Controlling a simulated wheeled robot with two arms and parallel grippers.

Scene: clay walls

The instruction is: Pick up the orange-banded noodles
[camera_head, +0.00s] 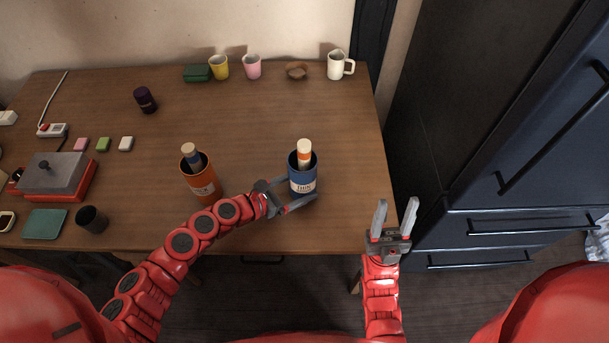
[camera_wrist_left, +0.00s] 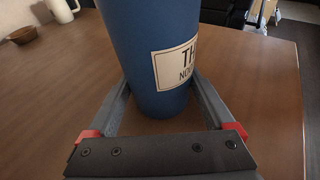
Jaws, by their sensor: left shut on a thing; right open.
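The orange-banded noodles (camera_head: 304,150), a pale bundle with an orange band, stand in a blue cup (camera_head: 291,177) with a label, near the right front of the table. The blue cup (camera_wrist_left: 150,40) fills the middle of the left wrist view; the noodles do not show there. My left gripper (camera_head: 294,194) is shut on the blue cup, a finger on each side, low down; the cup looks upright on the table. My right gripper (camera_head: 396,217) is open and empty, beyond the table's front right corner.
An orange cup (camera_head: 204,188) with a dark-banded bundle (camera_head: 191,154) stands left of the blue cup. A dark jar (camera_head: 145,100) is further back. Cups, a bowl (camera_head: 297,70) and a white mug (camera_head: 337,65) line the back. A dark cabinet (camera_head: 500,130) stands at right.

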